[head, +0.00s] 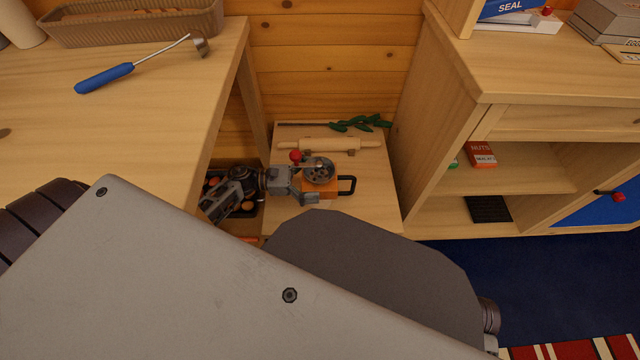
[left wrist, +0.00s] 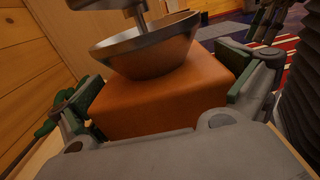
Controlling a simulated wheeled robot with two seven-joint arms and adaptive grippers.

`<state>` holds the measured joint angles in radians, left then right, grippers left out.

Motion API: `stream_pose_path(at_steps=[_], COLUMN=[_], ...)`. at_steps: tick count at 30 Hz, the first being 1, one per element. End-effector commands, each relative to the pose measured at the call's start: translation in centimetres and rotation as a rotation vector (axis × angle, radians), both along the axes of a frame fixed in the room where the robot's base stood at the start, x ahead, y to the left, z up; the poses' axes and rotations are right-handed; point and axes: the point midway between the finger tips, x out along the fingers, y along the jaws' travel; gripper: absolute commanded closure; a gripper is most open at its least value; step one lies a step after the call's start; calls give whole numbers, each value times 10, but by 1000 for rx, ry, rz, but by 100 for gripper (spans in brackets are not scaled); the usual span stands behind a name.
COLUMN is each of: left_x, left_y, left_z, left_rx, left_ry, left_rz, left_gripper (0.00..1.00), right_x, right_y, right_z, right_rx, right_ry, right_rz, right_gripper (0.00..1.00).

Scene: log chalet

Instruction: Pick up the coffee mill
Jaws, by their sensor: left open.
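The coffee mill (head: 322,189) has an orange-brown wooden box, a round metal bowl on top, a crank with a red knob and a dark looped handle at its right side. It stands upright on a low wooden surface between the table and the shelf unit. My left gripper (head: 306,183) comes at it from the left, with its fingers around the box. In the left wrist view the mill's box (left wrist: 160,92) fills the space between the spread jaws, one on each side. Contact is hard to tell.
The wooden table (head: 150,120) with a blue-handled tool (head: 105,77) is close on the left. The shelf unit (head: 450,125) stands on the right.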

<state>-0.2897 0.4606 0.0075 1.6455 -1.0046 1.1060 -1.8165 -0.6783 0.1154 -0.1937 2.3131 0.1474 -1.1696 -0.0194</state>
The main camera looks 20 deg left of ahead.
Motion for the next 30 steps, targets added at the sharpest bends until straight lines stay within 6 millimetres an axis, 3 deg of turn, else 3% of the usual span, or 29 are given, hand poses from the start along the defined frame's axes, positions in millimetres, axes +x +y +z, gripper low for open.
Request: stream_pose_path(at_steps=[5,17,30], left_x=[0,0,0], left_y=[0,0,0], left_z=[0,0,8], left_rx=[0,0,0], left_ry=[0,0,-4], left_rz=[0,0,0], left_gripper=[1,53,54], right_x=[0,2,1], right_y=[0,0,-1], right_z=[0,2,4], right_rx=[-1,-2,-6], right_ry=[0,-5,1], right_rz=[0,0,1], right_gripper=[60,60,60])
